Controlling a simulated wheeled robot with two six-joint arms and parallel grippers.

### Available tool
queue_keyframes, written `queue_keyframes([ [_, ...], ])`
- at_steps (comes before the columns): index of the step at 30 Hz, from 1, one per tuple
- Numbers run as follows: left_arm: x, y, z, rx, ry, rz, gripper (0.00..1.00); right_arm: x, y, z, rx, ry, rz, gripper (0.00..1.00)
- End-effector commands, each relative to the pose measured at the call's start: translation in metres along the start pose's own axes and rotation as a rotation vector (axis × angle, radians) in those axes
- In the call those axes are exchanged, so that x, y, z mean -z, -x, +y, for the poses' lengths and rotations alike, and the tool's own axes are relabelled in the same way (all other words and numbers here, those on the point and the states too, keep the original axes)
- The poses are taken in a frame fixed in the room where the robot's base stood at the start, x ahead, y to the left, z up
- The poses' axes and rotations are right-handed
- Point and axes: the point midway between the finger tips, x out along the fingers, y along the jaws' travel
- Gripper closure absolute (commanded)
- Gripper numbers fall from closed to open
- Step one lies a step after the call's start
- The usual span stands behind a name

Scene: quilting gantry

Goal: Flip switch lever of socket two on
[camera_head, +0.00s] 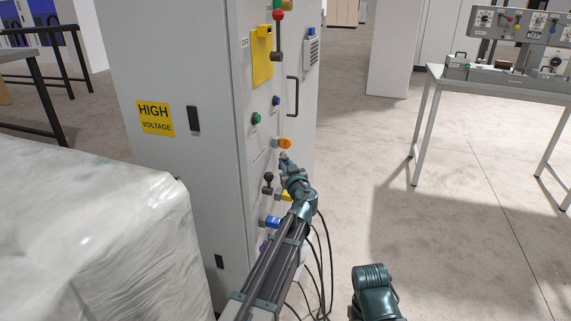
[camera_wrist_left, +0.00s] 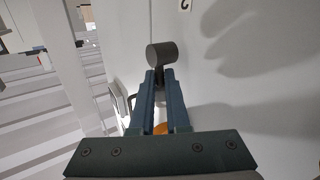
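My left gripper (camera_head: 284,160) is at the front of the grey electrical cabinet (camera_head: 212,70), just below an orange socket (camera_head: 286,143). In the left wrist view, a dark switch lever (camera_wrist_left: 162,54) with a cylindrical knob stands out from the panel. Its thin stem sits between the tips of my left gripper (camera_wrist_left: 160,76), which look closed on it. A "2"-like label (camera_wrist_left: 185,4) is partly visible beside it. In the head view my gripper hides this lever. Another dark lever (camera_head: 268,180) is lower left of the gripper. My right gripper is out of view.
Yellow (camera_head: 287,197) and blue (camera_head: 271,222) sockets are below the gripper. A door handle (camera_head: 293,97) and green button (camera_head: 256,118) are above. A plastic-wrapped load (camera_head: 95,235) stands left. A table (camera_head: 500,84) stands right. The floor between is open.

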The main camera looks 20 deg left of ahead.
Motion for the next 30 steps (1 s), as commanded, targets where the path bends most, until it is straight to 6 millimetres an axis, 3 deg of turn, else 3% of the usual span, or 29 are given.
queue_keyframes([
  [9,0.002,0.000,0.000,0.001,-0.004,-0.003,1.00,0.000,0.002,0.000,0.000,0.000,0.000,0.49],
  [19,0.007,-0.005,0.003,0.014,-0.087,-0.131,1.00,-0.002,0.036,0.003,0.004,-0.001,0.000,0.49],
  [30,0.003,-0.006,0.004,0.015,-0.108,-0.157,1.00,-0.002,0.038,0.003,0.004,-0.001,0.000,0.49],
])
